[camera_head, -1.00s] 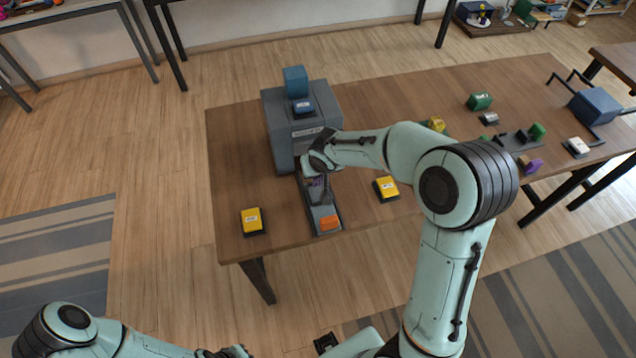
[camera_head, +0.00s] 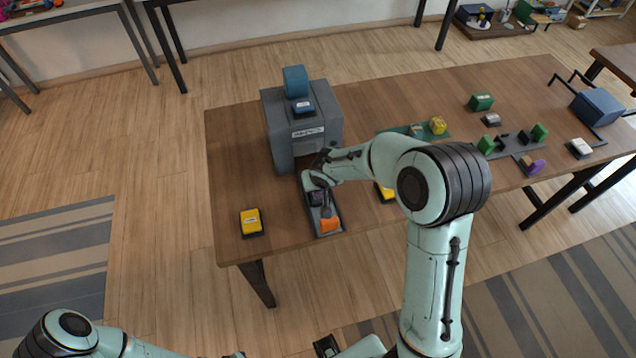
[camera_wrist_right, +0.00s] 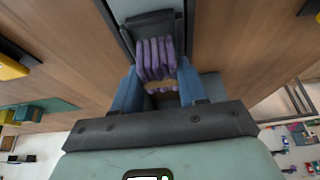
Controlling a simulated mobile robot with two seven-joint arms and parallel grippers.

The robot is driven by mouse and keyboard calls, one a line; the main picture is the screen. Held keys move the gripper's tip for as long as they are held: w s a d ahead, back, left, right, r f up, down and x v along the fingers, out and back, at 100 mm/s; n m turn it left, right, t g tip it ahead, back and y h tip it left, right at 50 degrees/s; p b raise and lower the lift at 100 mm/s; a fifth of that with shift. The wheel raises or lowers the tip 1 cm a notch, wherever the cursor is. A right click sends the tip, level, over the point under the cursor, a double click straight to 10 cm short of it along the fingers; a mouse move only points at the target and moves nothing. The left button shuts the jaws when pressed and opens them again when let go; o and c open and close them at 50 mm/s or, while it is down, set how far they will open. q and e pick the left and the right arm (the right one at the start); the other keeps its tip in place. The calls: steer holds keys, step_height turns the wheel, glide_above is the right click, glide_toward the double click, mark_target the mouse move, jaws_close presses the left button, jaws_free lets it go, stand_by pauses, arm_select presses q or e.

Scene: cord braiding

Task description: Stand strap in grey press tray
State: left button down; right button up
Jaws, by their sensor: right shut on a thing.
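The grey press tray (camera_head: 340,217) is long and narrow and lies in front of the grey press (camera_head: 272,130). An orange block (camera_head: 330,225) sits at its near end. My right gripper (camera_head: 322,203) is low over the tray. In the right wrist view its blue fingers (camera_wrist_right: 160,90) are shut on the strap (camera_wrist_right: 153,52), a bundle of purple strands with a tan band. The strands point toward a dark grey block at the tray's end. Whether the strap touches the tray floor is unclear. My left gripper (camera_head: 236,355) is at the bottom edge, mostly cut off.
A yellow box (camera_head: 251,221) is left of the tray, and another yellow box (camera_head: 384,193) is right of it, partly behind my arm. Green, yellow and purple items fill the table's right side.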

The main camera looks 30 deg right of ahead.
steer(key=shift+f+b, duration=0.35)
steer(key=shift+f, duration=0.05)
steer(key=o, duration=0.9)
step_height(320, 180, up, 2)
steer(key=shift+r+p, duration=0.2)
steer(key=shift+p, duration=0.65)
steer(key=v, duration=1.1)
steer(key=shift+s, duration=0.3)
steer(key=shift+a+f, duration=0.15)
steer(key=shift+f, duration=0.05)
